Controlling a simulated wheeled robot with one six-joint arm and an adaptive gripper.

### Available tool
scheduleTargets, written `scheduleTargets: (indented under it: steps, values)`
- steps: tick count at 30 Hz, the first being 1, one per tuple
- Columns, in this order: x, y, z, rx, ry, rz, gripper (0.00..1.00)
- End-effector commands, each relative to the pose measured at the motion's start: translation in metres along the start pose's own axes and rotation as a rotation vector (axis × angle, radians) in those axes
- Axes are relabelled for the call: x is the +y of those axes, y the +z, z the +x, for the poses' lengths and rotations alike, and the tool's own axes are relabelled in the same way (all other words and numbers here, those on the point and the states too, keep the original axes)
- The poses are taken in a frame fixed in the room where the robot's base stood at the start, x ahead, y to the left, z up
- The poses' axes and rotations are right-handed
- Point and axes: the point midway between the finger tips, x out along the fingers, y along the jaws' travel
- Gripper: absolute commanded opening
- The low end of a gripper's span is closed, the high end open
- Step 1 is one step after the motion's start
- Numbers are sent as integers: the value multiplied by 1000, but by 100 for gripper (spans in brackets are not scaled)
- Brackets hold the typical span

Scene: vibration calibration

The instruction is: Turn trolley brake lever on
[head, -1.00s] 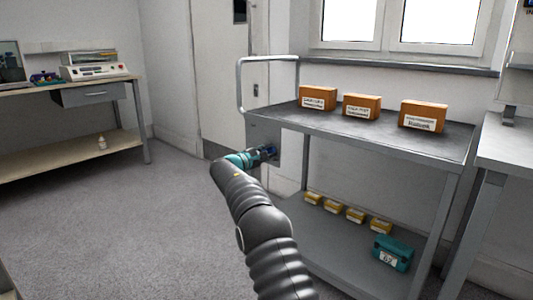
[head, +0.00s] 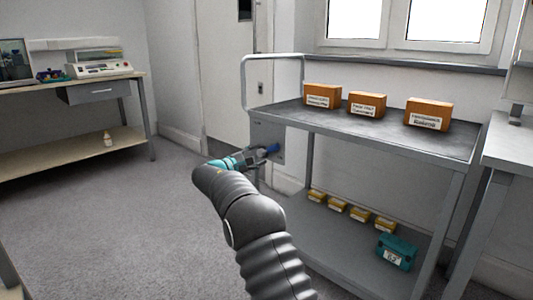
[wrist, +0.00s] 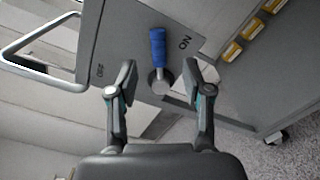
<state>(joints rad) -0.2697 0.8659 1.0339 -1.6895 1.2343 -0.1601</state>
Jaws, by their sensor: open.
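The brake lever has a blue handle (wrist: 158,48) on a round grey hub (wrist: 160,81), on the grey end panel (wrist: 118,30) of the trolley (head: 372,132). In the wrist view the handle points up, between the "OFF" label at left and the "ON" label at right, closer to "ON". My gripper (wrist: 160,72) is open, with one finger on each side of the lever and visible gaps to both.
Orange boxes (head: 367,104) stand on the trolley top. Small yellow boxes (head: 337,206) and a teal case (head: 396,252) are on its lower shelf. A metal push rail (head: 243,83) rises near the gripper. The floor (head: 130,225) to the left is clear.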

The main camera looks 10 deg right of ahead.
Motion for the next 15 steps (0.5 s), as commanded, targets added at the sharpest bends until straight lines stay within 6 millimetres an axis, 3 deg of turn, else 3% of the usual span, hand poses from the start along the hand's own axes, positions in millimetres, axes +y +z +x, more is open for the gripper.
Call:
scheduleTargets:
  steps: [6, 15]
  values:
    - [0, 0, -28, -1, -1, 0, 50]
    - [-1, 1, -37, -1, -1, 1, 50]
